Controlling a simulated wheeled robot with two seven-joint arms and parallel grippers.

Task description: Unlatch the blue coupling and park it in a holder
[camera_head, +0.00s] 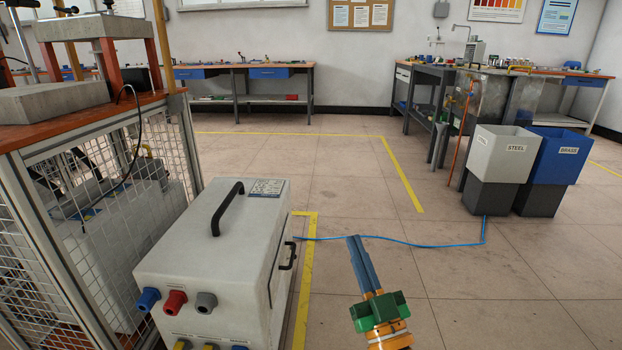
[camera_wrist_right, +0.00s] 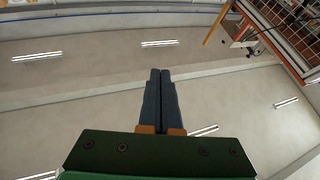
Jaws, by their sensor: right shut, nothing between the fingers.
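A blue coupling (camera_head: 148,299) sits at the left end of a row on the front face of the grey heater box (camera_head: 215,248), beside a red coupling (camera_head: 175,303) and a grey coupling (camera_head: 206,302). In the head view my right gripper (camera_head: 354,240) is right of the box, apart from it, above the floor. Its two long blue-grey fingers are together and hold nothing. They also show shut in the right wrist view (camera_wrist_right: 160,75), pointing toward ceiling lights. My left gripper is not in view. No holder for the coupling can be clearly made out.
A black top handle (camera_head: 228,208) and side handle (camera_head: 288,256) stick out from the box. A wire-mesh bench frame (camera_head: 60,230) stands close on the left. A blue hose (camera_head: 420,245) crosses the floor to the steel bin (camera_head: 497,157) and brass bin (camera_head: 560,160). The middle floor is otherwise clear.

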